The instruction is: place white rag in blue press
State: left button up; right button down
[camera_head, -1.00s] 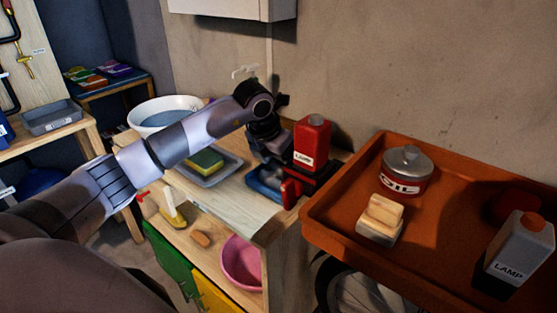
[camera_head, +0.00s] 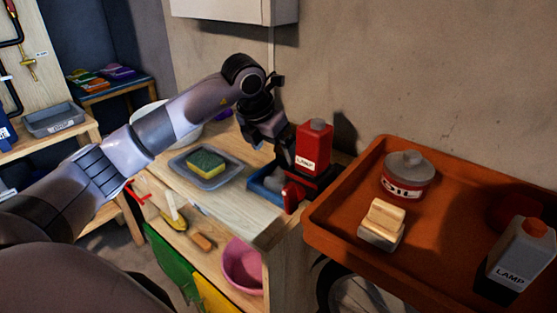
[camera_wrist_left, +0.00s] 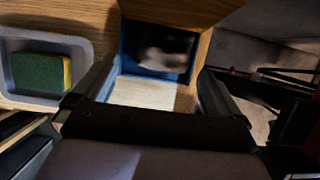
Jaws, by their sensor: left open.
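The blue press (camera_head: 258,187) sits on the right end of the wooden bench, and its blue walls also show in the left wrist view (camera_wrist_left: 127,62). A pale, shadowed, crumpled thing, which looks like the white rag (camera_wrist_left: 160,46), lies inside the press; a greyish bit of it (camera_head: 276,180) shows in the head view. My left gripper (camera_head: 283,160) is above the press, pointing down, partly hidden beside the red bottle. In the left wrist view its two fingers (camera_wrist_left: 155,92) are spread apart with nothing between them. My right gripper is not in view.
A red bottle (camera_head: 312,150) stands close to the right of my left gripper. A grey tray (camera_head: 184,170) with a sponge (camera_head: 206,164) lies left of the press. An orange tray (camera_head: 345,190) holds a tin, a brush and a grey bottle. The wall is close behind.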

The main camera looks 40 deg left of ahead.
pick_arm(q)
jog(key=v, duration=0.5)
jog(key=shift+s+r, duration=0.1)
jog(key=shift+r, duration=0.2)
